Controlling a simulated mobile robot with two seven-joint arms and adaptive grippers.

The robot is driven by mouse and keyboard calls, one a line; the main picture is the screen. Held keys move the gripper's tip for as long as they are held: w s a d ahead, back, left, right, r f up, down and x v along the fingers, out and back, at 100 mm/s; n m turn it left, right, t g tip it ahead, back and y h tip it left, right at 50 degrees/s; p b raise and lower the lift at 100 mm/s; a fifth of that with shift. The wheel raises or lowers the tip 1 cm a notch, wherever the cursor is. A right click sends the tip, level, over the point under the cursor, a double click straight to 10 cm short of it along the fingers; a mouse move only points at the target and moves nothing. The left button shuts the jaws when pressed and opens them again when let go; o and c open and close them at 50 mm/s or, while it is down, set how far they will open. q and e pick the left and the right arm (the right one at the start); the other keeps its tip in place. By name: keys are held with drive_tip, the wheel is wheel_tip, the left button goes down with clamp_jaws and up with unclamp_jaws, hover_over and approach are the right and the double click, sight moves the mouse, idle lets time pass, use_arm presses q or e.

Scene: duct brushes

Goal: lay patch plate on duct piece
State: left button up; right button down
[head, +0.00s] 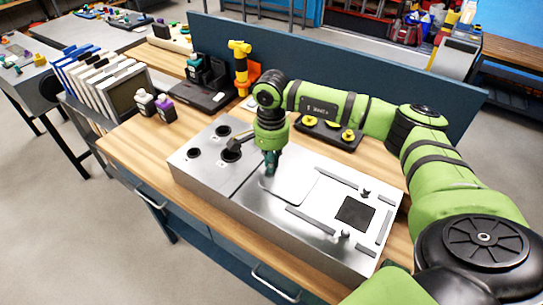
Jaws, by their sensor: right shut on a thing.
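The duct piece (250,210) is a long silver metal box on the wooden workbench. A dark square (355,213) shows on its right part, with grey strips and small knobs around it. The patch plate (293,187) is a thin, light grey sheet with rounded corners, left of the dark square. My right gripper (270,165) points down and is shut on the plate near its upper left edge. The plate looks flat over the duct top; I cannot tell whether it touches. The fingertips are small and partly hidden. My left gripper is out of view.
Round dark openings (194,153) and a black-headed tool (234,145) are at the duct's left end. Behind stand a black tray with yellow knobs (331,133), a yellow tool (240,65) and a blue divider (330,62). Bottles (165,110) and upright panels (100,80) are left.

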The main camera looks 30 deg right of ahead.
drive_tip(key=shift+f, duration=0.2)
drive_tip(key=c, duration=1.3)
unclamp_jaws()
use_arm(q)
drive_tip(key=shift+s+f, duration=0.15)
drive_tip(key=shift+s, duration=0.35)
use_arm(e)
drive_tip(key=shift+r, duration=0.1)
drive_tip(key=shift+r, duration=0.2)
drive_tip(key=shift+r+b, duration=0.35)
drive_tip(key=shift+b, duration=0.05)
use_arm(q)
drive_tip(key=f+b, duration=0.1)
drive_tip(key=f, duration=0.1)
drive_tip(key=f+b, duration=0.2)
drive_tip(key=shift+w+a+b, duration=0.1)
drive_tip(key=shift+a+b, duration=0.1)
drive_tip(key=shift+b, duration=0.1)
use_arm(e)
wheel_tip(320, 180, up, 11)
